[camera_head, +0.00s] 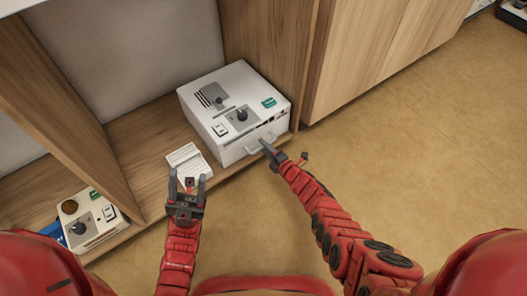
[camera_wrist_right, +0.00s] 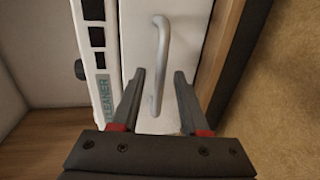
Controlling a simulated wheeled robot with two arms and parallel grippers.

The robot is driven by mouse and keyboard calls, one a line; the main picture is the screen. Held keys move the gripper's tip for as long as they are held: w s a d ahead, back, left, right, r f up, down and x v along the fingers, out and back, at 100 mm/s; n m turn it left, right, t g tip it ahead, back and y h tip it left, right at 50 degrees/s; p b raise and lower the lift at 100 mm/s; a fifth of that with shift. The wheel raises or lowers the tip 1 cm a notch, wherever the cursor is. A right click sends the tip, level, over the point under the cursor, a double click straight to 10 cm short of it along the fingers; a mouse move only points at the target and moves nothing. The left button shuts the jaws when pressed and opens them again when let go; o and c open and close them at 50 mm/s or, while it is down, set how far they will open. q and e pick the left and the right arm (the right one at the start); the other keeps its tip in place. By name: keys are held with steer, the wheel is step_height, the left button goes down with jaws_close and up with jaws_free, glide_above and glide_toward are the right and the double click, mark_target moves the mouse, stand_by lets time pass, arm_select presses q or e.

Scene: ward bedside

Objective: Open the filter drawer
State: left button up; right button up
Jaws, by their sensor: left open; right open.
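The white machine (camera_head: 232,100) sits on the low wooden shelf, with knobs and labels on its top. Its filter drawer has a light grey bar handle (camera_head: 261,143) on the front face. The drawer front (camera_wrist_right: 185,60) and the handle (camera_wrist_right: 162,50) also show in the right wrist view, where the drawer looks closed. My right gripper (camera_head: 271,151) is open at the handle; in the wrist view its fingertips (camera_wrist_right: 160,75) stand on either side of the bar's lower part. Whether they touch it I cannot tell. My left gripper (camera_head: 187,183) is open and empty, near the shelf's front edge.
A smaller white device (camera_head: 92,220) stands in the left compartment, past a wooden divider (camera_head: 75,130). Wooden cabinet doors (camera_head: 365,50) stand to the right. The floor (camera_head: 420,150) is clear.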

steer(key=shift+w+a+f, duration=0.1)
steer(key=shift+w+a, duration=0.2)
steer(key=shift+w, duration=0.05)
jaws_close()
stand_by(1.3)
